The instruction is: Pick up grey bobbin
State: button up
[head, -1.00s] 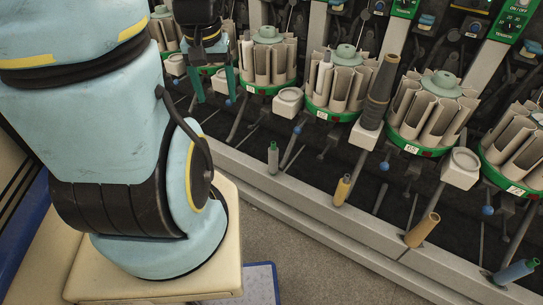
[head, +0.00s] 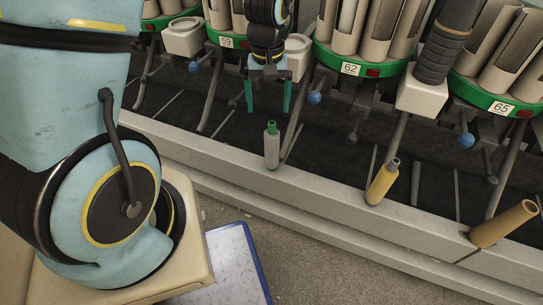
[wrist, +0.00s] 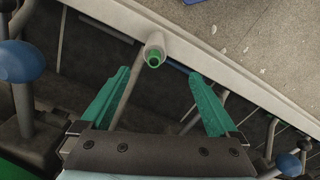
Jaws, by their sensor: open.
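The grey bobbin (head: 272,148) has a green tip and stands almost upright at the machine's front ledge in the head view. In the wrist view the bobbin (wrist: 154,50) shows nearly end-on, its green tip towards the camera, beyond and between the fingertips. My gripper (head: 267,105) is open and empty, with its green fingers pointing down above and slightly behind the bobbin in the head view. The gripper (wrist: 159,82) also shows open in the wrist view, its fingers spread to either side. The fingers look apart from the bobbin.
A yellow bobbin (head: 382,182) and a tan bobbin (head: 504,224) lean along the ledge (head: 330,193) to the right. Green-rimmed carousels numbered 59, 62 (head: 350,69) and 65 stand behind. Thin rods and blue knobs (head: 314,97) are close to the gripper.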

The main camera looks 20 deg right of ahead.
aim_at(272, 132)
notch_tip(272, 132, down, 5)
jog(key=shift+s+d+r+b, duration=0.1)
jog(key=shift+b, duration=0.3)
jog(key=shift+s+d+f+b, duration=0.1)
jog(key=shift+f+b, duration=0.1)
jog(key=shift+f, duration=0.75)
jog(key=shift+w+d+f+b, duration=0.1)
jog(key=shift+d+f+b, duration=0.1)
jog(key=shift+f, duration=0.7)
jog(key=shift+s+d+f+b, duration=0.1)
jog(key=shift+f+b, duration=0.1)
jog(key=shift+f, duration=0.75)
jog(key=c, duration=1.3)
